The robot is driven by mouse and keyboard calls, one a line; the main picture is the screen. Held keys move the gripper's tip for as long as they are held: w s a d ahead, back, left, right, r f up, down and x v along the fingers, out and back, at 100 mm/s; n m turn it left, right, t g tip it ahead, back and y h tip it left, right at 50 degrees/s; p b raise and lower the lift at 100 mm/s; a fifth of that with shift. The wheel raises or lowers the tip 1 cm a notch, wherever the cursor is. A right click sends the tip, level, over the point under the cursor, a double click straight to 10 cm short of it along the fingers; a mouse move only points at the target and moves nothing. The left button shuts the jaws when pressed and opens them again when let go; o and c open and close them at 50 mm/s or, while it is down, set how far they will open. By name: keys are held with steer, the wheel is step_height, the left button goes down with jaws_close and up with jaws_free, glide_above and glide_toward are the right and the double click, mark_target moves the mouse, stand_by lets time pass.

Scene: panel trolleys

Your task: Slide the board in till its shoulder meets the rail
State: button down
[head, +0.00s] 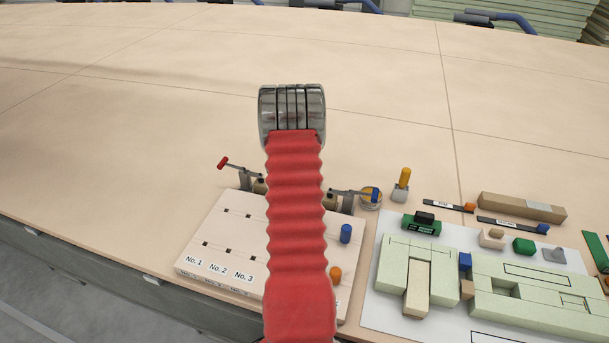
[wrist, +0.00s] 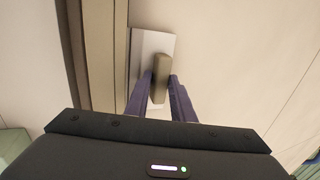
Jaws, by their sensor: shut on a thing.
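In the wrist view, my gripper (wrist: 162,80) has its two dark purple fingers shut on a grey-brown, rounded bar (wrist: 161,72). Behind the bar is a flat, pale grey-white plate (wrist: 150,45), which looks like the board; I cannot tell for sure whether the bar is its handle. Brown and beige lengthwise strips (wrist: 104,50), possibly the rail, run along the plate's left side. The plate's left edge lies close to them; I cannot tell whether its shoulder touches. In the head view my own arm hides the gripper and what it holds.
The head view shows a wide pale bench top, mostly clear at the back and left. A block labelled No. 1 to No. 3 (head: 222,235) with toggle clamps (head: 345,201) stands near the front. Pale green fixtures (head: 540,295) and small coloured parts crowd the right.

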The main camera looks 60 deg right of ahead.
steer(key=shift+s+a+f, duration=0.2)
steer(key=shift+a+f, duration=0.2)
steer(key=shift+a, duration=0.2)
steer(key=shift+s+a+f, duration=0.2)
steer(key=shift+a+f, duration=0.15)
steer(key=shift+a, duration=0.25)
steer(key=c, duration=1.5)
jaws_free()
steer(key=shift+o, duration=0.2)
steer(key=shift+r, duration=0.1)
steer(key=shift+d+r, duration=0.15)
steer(key=shift+r, duration=1.6)
steer(key=shift+d+r, duration=0.15)
steer(key=shift+r, duration=1.6)
steer(key=shift+r, duration=0.2)
